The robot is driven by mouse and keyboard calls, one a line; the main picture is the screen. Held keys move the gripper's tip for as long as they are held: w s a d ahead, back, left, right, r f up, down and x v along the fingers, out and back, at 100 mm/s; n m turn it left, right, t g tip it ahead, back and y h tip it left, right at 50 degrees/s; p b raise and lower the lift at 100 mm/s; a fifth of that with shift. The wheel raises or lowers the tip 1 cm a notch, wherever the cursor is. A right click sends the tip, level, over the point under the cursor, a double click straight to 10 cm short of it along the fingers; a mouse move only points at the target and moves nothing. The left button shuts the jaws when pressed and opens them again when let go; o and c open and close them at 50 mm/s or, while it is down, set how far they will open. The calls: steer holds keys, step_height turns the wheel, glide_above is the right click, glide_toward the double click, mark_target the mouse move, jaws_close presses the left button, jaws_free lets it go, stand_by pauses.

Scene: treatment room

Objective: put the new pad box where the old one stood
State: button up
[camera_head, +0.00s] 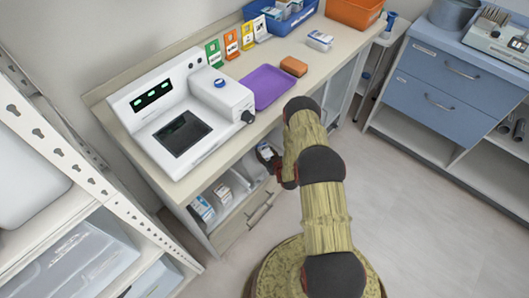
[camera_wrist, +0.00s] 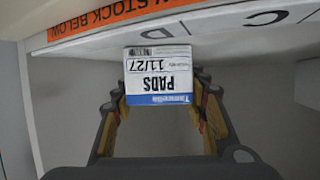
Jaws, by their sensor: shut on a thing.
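A pad box (camera_wrist: 158,76), white with a blue band, is held between the two fingers of my gripper (camera_wrist: 160,95) in the wrist view. Its label reads PADS and 11/27, upside down in this view. In the head view my gripper (camera_head: 270,157) is low at the front edge of the counter, by the open shelf under it, and is mostly hidden by my arm. Another small white and blue box (camera_head: 319,40) stands on the counter at the back; its print is too small to read.
The counter holds a white device (camera_head: 180,120), a purple tray (camera_head: 266,86), a brown block (camera_head: 293,66) and colored cards (camera_head: 231,46). Small boxes (camera_head: 202,208) stand on the shelf below. In the wrist view a white edge with an orange strip (camera_wrist: 120,15) is close to the box.

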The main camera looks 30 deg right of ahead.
steer(key=o, duration=1.2)
steer(key=shift+s+r, duration=0.1)
steer(key=shift+r, duration=0.05)
steer(key=p+v, duration=0.4)
steer(key=v, duration=0.7)
steer(key=shift+s+d+r, duration=0.1)
steer(key=shift+s+r, duration=0.1)
steer(key=shift+s, duration=0.15)
